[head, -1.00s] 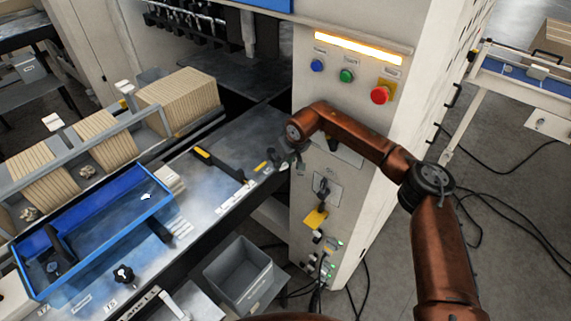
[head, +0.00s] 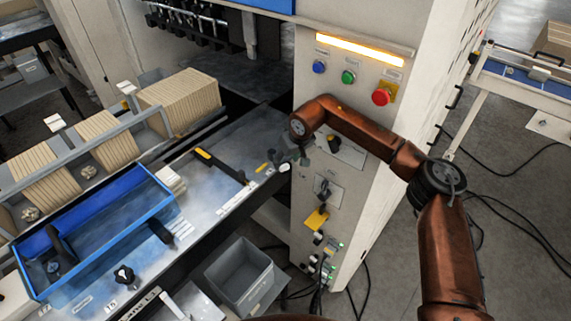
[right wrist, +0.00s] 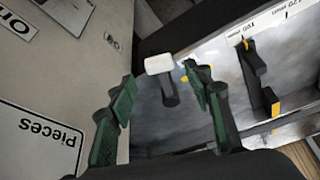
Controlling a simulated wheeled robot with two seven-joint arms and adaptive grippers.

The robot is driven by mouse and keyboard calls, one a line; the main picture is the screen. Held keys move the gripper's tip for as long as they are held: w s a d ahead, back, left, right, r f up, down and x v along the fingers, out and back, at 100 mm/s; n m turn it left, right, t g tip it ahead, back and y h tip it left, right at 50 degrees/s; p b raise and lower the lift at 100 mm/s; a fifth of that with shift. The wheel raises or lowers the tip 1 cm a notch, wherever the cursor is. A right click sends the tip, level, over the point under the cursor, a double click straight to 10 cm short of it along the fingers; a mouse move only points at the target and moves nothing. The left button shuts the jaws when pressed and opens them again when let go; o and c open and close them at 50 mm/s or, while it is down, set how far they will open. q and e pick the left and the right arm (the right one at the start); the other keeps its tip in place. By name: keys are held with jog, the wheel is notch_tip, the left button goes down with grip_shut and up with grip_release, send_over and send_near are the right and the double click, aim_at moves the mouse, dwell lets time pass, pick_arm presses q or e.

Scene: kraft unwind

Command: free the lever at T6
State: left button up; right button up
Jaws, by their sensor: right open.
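My right gripper (head: 287,160) is at the right end of the steel bench, beside the machine's control cabinet. In the right wrist view its green-padded fingers (right wrist: 160,88) are spread, with nothing gripped. A white-headed part on a dark stem (right wrist: 168,88) shows in the gap between and beyond them; I cannot tell whether they touch it. A dark lever with yellow marks (right wrist: 258,80) lies to the right of the fingers. In the head view a black lever with a yellow end (head: 220,166) lies on the bench. No T6 label is readable. My left gripper is out of view.
The cabinet face carries blue, green and red buttons (head: 381,97) and a yellow tag (head: 317,220). A blue tray (head: 150,215) and rows of brown pieces (head: 180,100) stand to the left. A grey bin (head: 240,275) is below the bench.

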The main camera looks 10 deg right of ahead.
jog(key=shift+v, duration=2)
